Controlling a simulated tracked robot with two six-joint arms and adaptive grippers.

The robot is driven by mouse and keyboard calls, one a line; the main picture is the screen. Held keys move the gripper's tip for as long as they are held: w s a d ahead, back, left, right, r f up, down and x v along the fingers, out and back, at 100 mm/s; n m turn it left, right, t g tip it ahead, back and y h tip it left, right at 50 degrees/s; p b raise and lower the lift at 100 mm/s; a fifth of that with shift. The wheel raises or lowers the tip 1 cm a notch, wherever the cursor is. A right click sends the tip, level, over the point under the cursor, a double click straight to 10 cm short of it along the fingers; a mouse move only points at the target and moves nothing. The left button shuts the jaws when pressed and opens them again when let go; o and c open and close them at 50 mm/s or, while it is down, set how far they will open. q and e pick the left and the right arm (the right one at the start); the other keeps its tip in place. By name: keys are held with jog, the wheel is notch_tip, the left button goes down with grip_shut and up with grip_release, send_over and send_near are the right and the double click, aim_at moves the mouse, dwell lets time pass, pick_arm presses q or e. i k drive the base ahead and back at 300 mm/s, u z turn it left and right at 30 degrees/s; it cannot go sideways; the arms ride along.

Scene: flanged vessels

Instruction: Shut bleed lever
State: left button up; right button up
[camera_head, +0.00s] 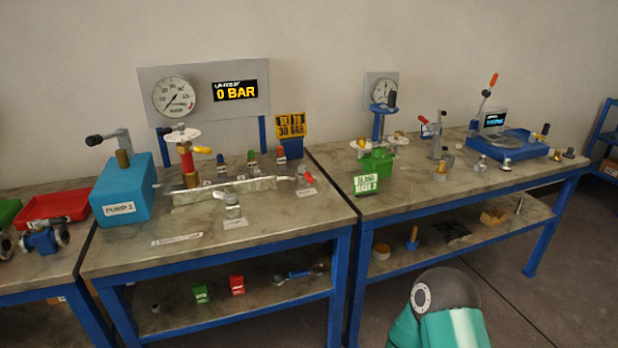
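On the left-middle bench, a manifold (225,190) carries a stack with a white round flange and a yellow-ended lever (203,150). A small valve with a red-tipped lever (308,178) stands at the manifold's right end. Small black (220,158), green-marked and red-marked pieces stand behind the manifold. No readable label shows which lever is the bleed lever. The gauge panel (240,113) behind reads 0 BAR. Neither gripper is in view. A teal and grey part at the bottom right looks like one of my arm links.
A blue pump box (125,190) labelled PUMP 2 stands at the bench's left. The right bench (470,190) holds a green-based valve (376,162) and a blue tray device (508,145). A red tray (52,207) lies at far left. Floor is open at lower right.

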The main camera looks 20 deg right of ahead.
aim_at(303, 169)
jog(key=z, duration=0.7)
jog(key=k, duration=0.7)
jog(key=z, duration=0.85)
jog(key=k, duration=0.6)
jog(key=z, duration=0.25)
jog(key=i, duration=1.05)
jog(key=u, duration=1.25)
jog(key=i, duration=1.1)
jog(key=u, duration=0.35)
jog(key=k, duration=0.75)
jog(key=u, duration=0.25)
jog(key=i, duration=0.6)
jog(key=z, duration=0.05)
